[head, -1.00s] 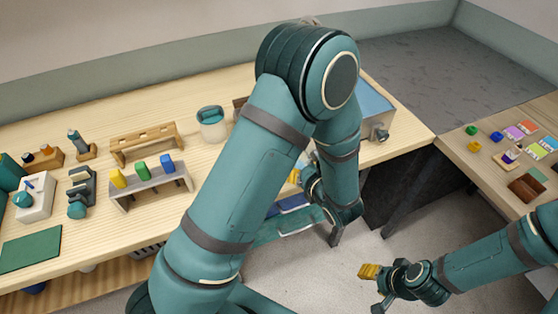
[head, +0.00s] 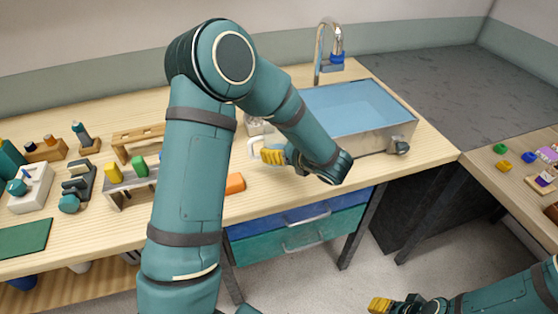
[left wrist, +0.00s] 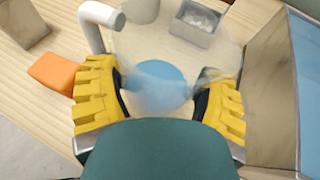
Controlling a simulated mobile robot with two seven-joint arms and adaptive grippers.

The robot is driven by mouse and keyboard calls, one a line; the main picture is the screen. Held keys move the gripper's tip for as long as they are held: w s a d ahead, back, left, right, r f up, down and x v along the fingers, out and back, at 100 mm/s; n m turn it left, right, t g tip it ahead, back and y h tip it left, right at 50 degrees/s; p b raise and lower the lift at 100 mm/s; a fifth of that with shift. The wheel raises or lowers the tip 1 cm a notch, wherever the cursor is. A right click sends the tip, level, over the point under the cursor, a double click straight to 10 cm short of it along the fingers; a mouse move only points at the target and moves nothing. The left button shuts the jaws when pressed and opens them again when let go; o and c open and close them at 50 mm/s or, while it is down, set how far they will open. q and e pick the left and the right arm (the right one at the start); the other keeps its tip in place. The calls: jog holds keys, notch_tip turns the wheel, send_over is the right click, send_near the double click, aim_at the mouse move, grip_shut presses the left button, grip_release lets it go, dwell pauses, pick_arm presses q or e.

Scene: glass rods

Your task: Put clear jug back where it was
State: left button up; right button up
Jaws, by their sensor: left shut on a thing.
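My left gripper (head: 272,156) is over the wooden counter, just left of the sink. In the left wrist view its yellow fingers (left wrist: 160,98) are on both sides of the clear jug (left wrist: 160,82), and it is shut on it. The jug is see-through, with a blue round patch inside and a white handle (left wrist: 93,28) at the upper left. In the head view the handle (head: 253,147) shows beside the fingers, while my arm hides part of the jug. I cannot tell whether its base touches the counter. My right gripper (head: 380,305) is at the bottom edge, partly cut off.
An orange block (head: 235,183) lies close by, left of the jug. A small grey box (left wrist: 199,23) and a pale cup (left wrist: 140,10) stand beyond it. The water-filled sink (head: 350,112) with a tap (head: 320,55) is to the right. Racks (head: 118,188) stand at the left.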

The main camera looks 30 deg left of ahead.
pick_arm(q)
jog(key=shift+f+b, duration=0.45)
jog(key=shift+f, duration=1.55)
jog(key=shift+r, duration=0.15)
jog(key=shift+f, duration=0.25)
jog(key=o, duration=1.2)
jog(key=shift+o, duration=0.2)
jog(key=shift+r, duration=0.1)
